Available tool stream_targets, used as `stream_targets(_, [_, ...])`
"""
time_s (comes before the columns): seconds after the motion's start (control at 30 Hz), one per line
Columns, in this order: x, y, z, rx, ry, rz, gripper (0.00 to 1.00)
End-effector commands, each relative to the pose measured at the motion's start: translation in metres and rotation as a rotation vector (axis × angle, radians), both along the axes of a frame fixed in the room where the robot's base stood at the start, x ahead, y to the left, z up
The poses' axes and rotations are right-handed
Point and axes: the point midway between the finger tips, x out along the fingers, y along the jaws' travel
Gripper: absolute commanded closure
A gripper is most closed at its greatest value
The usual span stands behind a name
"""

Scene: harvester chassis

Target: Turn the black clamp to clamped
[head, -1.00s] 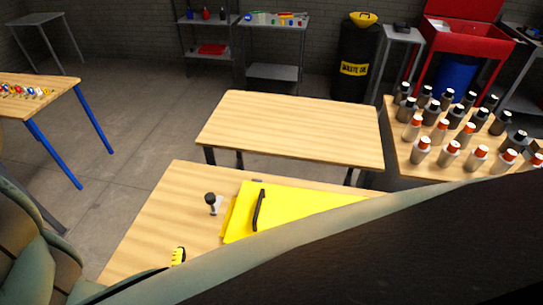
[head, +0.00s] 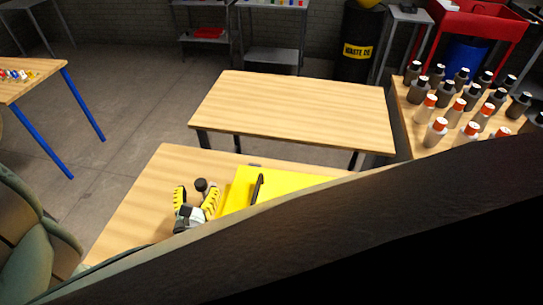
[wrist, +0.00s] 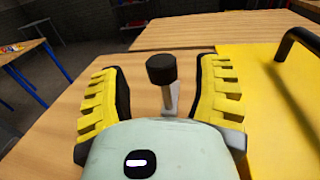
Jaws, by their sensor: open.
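The black clamp (wrist: 161,69) stands upright on the wooden table, with a round black knob on a grey stem. In the wrist view it sits between the two yellow fingers of my gripper (wrist: 160,88), with a gap on both sides. In the head view the clamp's knob (head: 201,185) shows just beyond my gripper (head: 196,200), between its fingertips. My gripper is open and holds nothing.
A yellow panel (head: 240,190) with a black handle (head: 258,188) lies right of the clamp, close to my right finger. The wooden table (head: 140,205) is clear to the left. A second, empty table (head: 290,108) stands behind. Several bottles stand at the right.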

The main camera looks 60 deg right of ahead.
Motion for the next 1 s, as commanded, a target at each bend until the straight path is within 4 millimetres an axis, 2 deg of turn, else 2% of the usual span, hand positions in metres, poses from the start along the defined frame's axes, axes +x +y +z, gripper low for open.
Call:
stream_targets(0.1, [0.011, -0.019, -0.004, -0.001, -0.001, -0.005, 0.36])
stream_targets(0.3, [0.024, -0.039, -0.003, 0.000, 0.001, -0.004, 0.36])
stream_targets(0.7, [0.027, -0.045, 0.000, 0.001, 0.002, -0.005, 0.36])
stream_targets(0.73, [0.027, -0.045, 0.000, 0.001, 0.002, -0.005, 0.34])
stream_targets(1.0, [0.028, -0.044, 0.000, 0.001, 0.002, -0.003, 0.62])
